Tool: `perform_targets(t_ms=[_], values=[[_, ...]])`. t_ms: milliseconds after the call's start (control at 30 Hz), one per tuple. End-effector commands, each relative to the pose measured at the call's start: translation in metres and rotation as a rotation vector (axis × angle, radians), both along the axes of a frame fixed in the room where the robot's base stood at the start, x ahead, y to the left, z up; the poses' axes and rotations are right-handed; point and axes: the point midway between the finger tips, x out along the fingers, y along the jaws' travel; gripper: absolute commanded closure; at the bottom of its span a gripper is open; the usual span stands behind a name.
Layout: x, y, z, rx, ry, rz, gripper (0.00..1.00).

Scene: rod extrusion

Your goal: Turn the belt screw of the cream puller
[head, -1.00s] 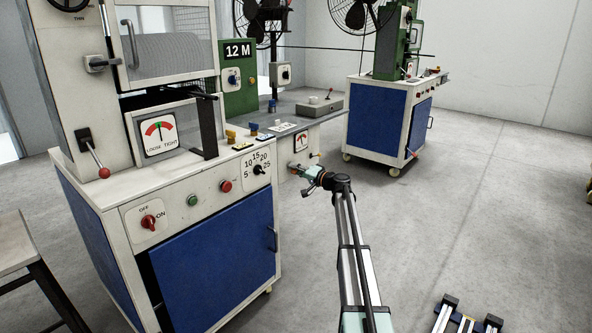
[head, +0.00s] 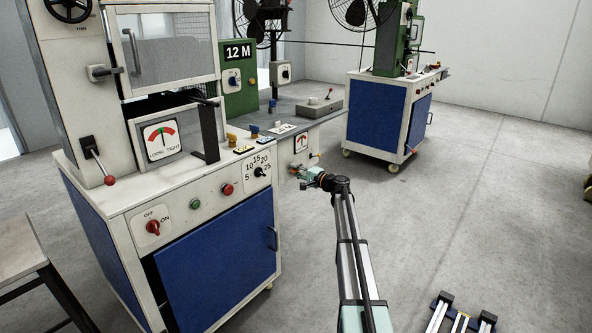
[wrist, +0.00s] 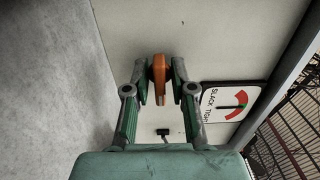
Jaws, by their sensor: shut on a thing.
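The belt screw (wrist: 159,75) is an orange wing-shaped knob on the pale end panel (wrist: 140,25), upper middle of the wrist view. My gripper (wrist: 160,88) has a finger on each side of it and is shut on it. In the head view my gripper (head: 304,178) is at the end panel below the grey bench, beside the cream machine (head: 120,200); the screw is hard to make out there. A round-scale gauge marked SLACK and TIGHT (wrist: 228,103) is right of the screw in the wrist view and above my gripper in the head view (head: 300,143). Its exact reading is unclear.
A small dark fitting (wrist: 163,132) sits on the panel below the screw. A mesh guard (wrist: 285,135) is at the right. A blue-and-cream cabinet (head: 375,115) stands behind. The grey floor (head: 470,190) to the right is mostly clear.

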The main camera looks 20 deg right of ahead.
Motion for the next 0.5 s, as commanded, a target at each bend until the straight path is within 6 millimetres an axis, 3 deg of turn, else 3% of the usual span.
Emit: perform_targets(t_ms=[300,333,367,500], values=[[0.0001,-0.0002,0.0,0.002,0.001,0.0,1.0],[0.0001,-0.0002,0.0,0.002,0.001,0.0,0.72],[0.0001,-0.0002,0.0,0.002,0.001,0.0,0.65],[0.0001,-0.0002,0.0,0.001,0.0,0.0,0.65]])
